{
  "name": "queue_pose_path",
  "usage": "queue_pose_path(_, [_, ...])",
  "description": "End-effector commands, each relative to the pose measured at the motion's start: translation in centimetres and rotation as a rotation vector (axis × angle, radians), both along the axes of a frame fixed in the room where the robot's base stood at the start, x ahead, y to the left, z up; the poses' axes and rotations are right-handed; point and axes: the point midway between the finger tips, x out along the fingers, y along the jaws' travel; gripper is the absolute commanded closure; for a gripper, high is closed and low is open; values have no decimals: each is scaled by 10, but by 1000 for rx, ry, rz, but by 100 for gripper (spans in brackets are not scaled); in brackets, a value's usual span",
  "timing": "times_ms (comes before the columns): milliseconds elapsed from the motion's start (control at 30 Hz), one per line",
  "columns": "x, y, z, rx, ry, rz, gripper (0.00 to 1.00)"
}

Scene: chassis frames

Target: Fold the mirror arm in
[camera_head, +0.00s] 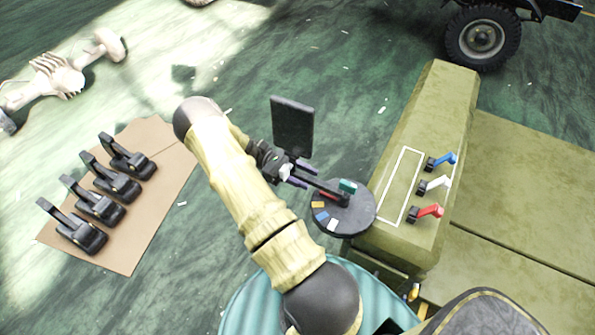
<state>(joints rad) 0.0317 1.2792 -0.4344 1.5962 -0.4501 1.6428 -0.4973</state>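The mirror (292,126) is a dark upright rectangular panel near the middle of the head view. The dark mirror arm (323,187) runs from below the panel, down and right, to a round dark disc (343,222) with coloured patches, including orange, blue and white. A teal piece (348,186) sits at the arm's disc end. My gripper (299,174) is at the arm's outer end, below the mirror. Its purple fingertips show on two sides of the arm. I cannot tell whether they touch it. My wrist hides part of this end.
The olive chassis body (447,110) stands right of the disc, with blue (443,160), white (435,184) and red (428,211) levers. A brown mat (125,255) with several black pedal-like parts lies at left. A wheel (482,38) is at top right. Floor behind the mirror looks clear.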

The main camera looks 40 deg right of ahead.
Motion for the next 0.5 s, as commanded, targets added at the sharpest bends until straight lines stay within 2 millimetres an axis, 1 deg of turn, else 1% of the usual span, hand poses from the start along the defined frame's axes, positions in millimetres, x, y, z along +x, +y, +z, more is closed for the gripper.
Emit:
queue_pose_path(167, [14,5,-2,0,-1,3,60])
queue_pose_path(500, [67,23,-3,0,-4,3,60])
